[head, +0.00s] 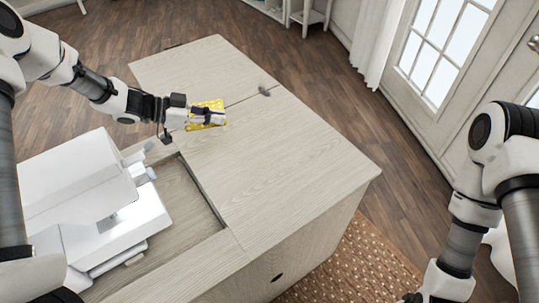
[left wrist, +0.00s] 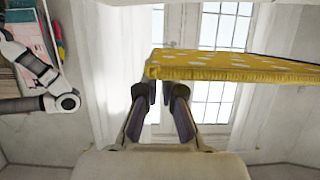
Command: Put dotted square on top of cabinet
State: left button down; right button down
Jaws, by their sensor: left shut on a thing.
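The dotted square (head: 217,104) is yellow with white dots. My left gripper (head: 207,116) is shut on it and holds it above the wooden cabinet (head: 290,150), near the middle of its top. In the left wrist view the dotted square (left wrist: 235,66) shows nearly edge-on, beyond the fingertips of my left gripper (left wrist: 160,95) and extending to the right. The gap between square and cabinet top is hard to judge. My right arm comes in at the right of the head view, but its gripper fingers are out of frame.
A white sewing machine (head: 85,195) stands at the cabinet's left side, by a recessed opening (head: 185,205). A small dark object (head: 264,91) lies at the seam of the top. The right part of the top is clear. A brown patterned rug (head: 365,265) lies on the floor.

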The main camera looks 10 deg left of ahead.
aim_at(217, 155)
pick_arm(q)
jog(key=a+f, duration=0.1)
jog(key=f, duration=0.1)
jog(key=shift+s+a+f, duration=0.2)
jog(key=shift+a+f, duration=0.1)
jog(key=shift+a, duration=0.05)
notch_tip(217, 155, down, 8)
jog(key=shift+f+b, duration=0.1)
jog(key=shift+b, duration=0.4)
jog(key=shift+d, duration=0.1)
jog(key=shift+f, duration=0.6)
jog(key=c, duration=1.3)
grip_release()
jog(key=shift+r, duration=0.1)
